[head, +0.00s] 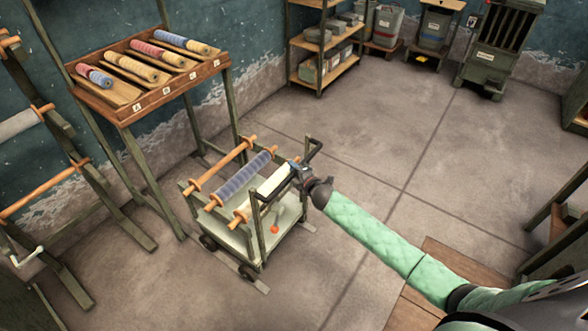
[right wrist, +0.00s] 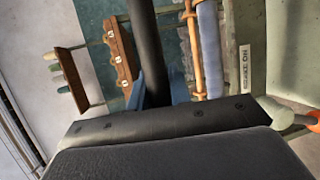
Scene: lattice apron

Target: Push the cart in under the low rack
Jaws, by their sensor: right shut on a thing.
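The cart (head: 232,236) stands on the floor near the middle of the head view, with a blue roll, a cream roll and orange-ended rods across its top. The low rack (head: 149,108), with a sloping wooden tray on green legs, stands just left of it. The cart's left end is close to the rack's right legs; I cannot tell whether they touch. My right gripper (head: 299,172) is shut on the cart's dark handle (head: 259,222) at its right end. In the right wrist view the dark handle bar (right wrist: 146,45) runs between blue fingertips. My left gripper is out of view.
Flat strips (head: 251,281) lie on the floor by the cart's wheels. A roller frame (head: 65,170) leans at the left wall. A shelf unit (head: 322,50), bins (head: 434,28) and a green machine (head: 486,55) stand at the back.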

